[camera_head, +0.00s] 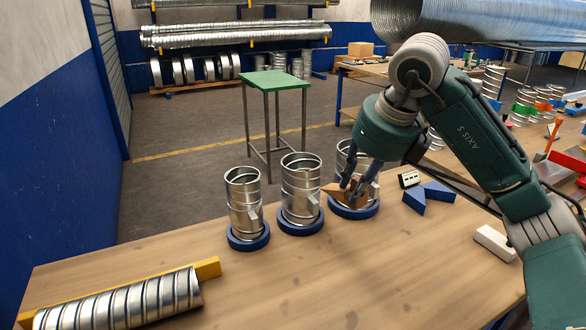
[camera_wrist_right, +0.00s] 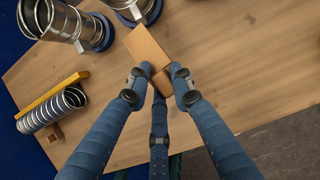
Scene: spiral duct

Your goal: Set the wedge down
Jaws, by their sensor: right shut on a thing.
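My right gripper (camera_head: 358,188) is shut on a brown wooden wedge (camera_head: 340,197), in front of the rightmost of three upright duct pieces. In the right wrist view, the three blue fingers (camera_wrist_right: 160,75) close around the wedge (camera_wrist_right: 146,45), which sticks out past the fingertips above the wooden table (camera_wrist_right: 220,60). I cannot tell whether the wedge touches the table. Part of the rightmost duct piece (camera_head: 347,158) is hidden behind the gripper. My left gripper is in neither view.
A left duct piece (camera_head: 243,200) and a middle one (camera_head: 300,185) stand in blue rings. A ribbed duct (camera_head: 130,302) lies by a yellow bar (camera_head: 207,268). Blue blocks (camera_head: 437,191) and a white block (camera_head: 495,243) lie at right. The table's front middle is clear.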

